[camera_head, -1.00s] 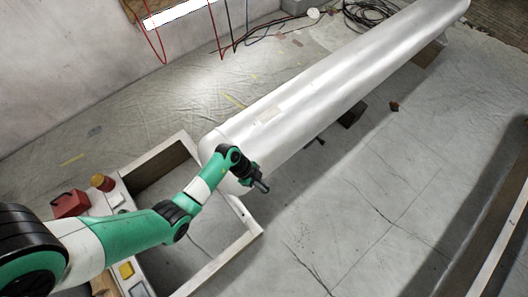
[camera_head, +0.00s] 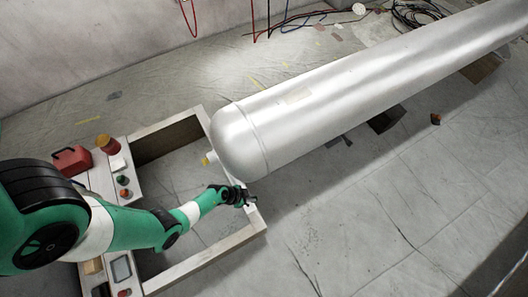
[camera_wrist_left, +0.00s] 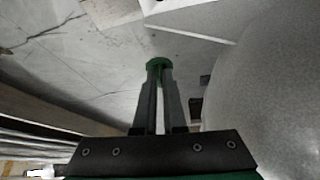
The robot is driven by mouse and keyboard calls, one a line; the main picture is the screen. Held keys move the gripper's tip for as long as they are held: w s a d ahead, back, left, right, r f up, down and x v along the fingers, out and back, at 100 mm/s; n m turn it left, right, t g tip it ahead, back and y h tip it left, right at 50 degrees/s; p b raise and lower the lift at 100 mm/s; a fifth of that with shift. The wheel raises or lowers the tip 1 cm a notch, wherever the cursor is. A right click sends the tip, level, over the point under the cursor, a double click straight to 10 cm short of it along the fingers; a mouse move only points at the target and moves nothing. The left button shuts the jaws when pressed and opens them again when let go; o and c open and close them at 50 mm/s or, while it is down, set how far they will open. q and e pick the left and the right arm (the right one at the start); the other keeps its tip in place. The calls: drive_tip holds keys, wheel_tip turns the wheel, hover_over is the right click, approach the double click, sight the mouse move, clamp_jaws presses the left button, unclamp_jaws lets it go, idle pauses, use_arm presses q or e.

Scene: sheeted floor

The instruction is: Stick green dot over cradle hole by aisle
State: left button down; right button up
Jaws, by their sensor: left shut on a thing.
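A green dot (camera_wrist_left: 158,64) is pinched at the fingertips of my left gripper (camera_wrist_left: 158,78) in the left wrist view. The gripper also shows in the head view (camera_head: 250,199), just below the rounded near end of a big silver cylinder (camera_head: 330,95) and over the end of a pale frame. The dot is too small to make out there. In the left wrist view the cylinder (camera_wrist_left: 275,75) fills the right side, beside the fingers. Dark pieces (camera_head: 387,119) sit low along the cylinder's near side; I cannot tell which is a cradle. No hole can be made out. My right gripper is not in view.
A pale rectangular frame (camera_head: 215,250) surrounds an opening at lower left. A red case (camera_head: 72,160), a yellow-topped object (camera_head: 108,144) and buttons stand on its left side. Sheeted floor (camera_head: 340,225) to the right is mostly clear.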

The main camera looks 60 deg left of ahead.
use_arm(q)
drive_tip(key=shift+n+y, duration=0.6)
drive_tip(key=shift+n, duration=0.3)
drive_tip(key=s+f, duration=0.2)
drive_tip(key=f, duration=0.1)
drive_tip(key=s+f+b, duration=0.1)
drive_tip(key=shift+a+f, duration=0.15)
drive_tip(key=shift+a, duration=0.25)
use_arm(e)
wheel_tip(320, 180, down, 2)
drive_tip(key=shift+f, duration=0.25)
use_arm(q)
wheel_tip(320, 180, down, 6)
drive_tip(key=b, duration=0.4)
drive_tip(key=shift+b, duration=0.4)
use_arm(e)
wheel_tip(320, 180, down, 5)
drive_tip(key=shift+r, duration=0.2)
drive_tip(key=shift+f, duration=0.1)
use_arm(q)
drive_tip(key=shift+f, duration=0.3)
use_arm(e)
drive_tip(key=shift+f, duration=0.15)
